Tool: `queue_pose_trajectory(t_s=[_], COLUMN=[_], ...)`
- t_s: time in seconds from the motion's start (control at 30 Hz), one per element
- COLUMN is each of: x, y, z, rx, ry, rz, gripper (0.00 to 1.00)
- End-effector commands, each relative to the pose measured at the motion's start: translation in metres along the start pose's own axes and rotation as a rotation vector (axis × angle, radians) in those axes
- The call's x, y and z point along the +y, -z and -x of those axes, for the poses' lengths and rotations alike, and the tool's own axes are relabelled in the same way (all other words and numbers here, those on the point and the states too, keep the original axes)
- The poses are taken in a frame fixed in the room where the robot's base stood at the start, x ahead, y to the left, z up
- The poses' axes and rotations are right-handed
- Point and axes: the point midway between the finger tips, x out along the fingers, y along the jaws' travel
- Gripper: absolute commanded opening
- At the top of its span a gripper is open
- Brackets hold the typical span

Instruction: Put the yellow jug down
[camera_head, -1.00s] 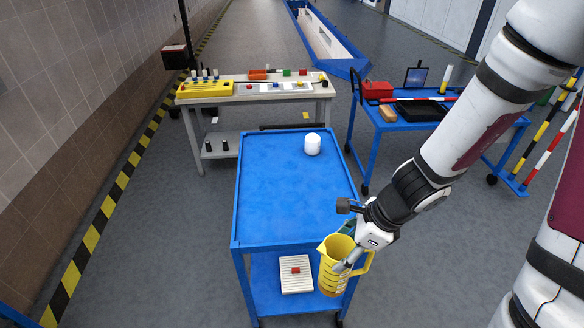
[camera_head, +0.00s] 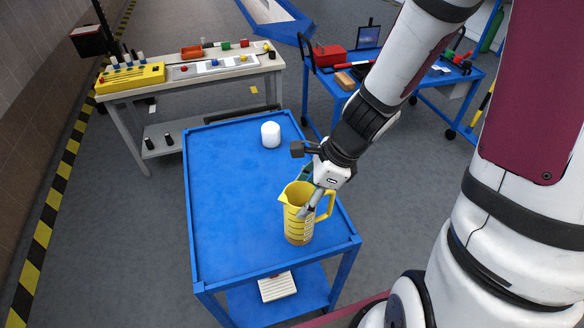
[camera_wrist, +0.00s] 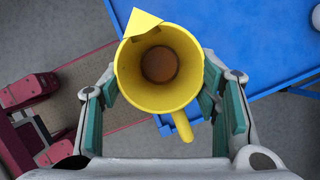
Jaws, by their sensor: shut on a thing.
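The yellow jug (camera_head: 298,222) is upright, with its spout to the left and its handle to the right in the head view. My gripper (camera_head: 316,200) is shut on it, and the wrist view shows padded fingers on both sides of the jug (camera_wrist: 127,82). In the head view the jug appears over the near right part of the blue cart top (camera_head: 225,205). In the wrist view it overlaps the cart's corner and edge, with floor on the left. I cannot tell whether its base touches the top; no clear gap shows.
A white rounded object (camera_head: 271,135) stands at the cart's far end. The cart top has a raised rim, and its middle and left are clear. A grey workbench (camera_head: 190,82) stands behind left, and another blue cart (camera_head: 400,88) behind right.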

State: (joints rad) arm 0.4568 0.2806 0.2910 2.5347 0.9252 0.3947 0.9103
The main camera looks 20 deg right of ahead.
Motion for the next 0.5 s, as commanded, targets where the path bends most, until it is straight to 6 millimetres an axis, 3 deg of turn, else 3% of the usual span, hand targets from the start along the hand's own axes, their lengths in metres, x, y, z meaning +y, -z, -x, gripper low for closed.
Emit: queue_pose_trajectory(t_s=[0.1,0.5], x=[-0.012,-0.022], y=[-0.001,0.002], z=[-0.005,-0.005], rx=[-0.001,0.008], ry=[0.007,-0.002], rz=[0.003,-0.002], gripper=[0.0,0.0])
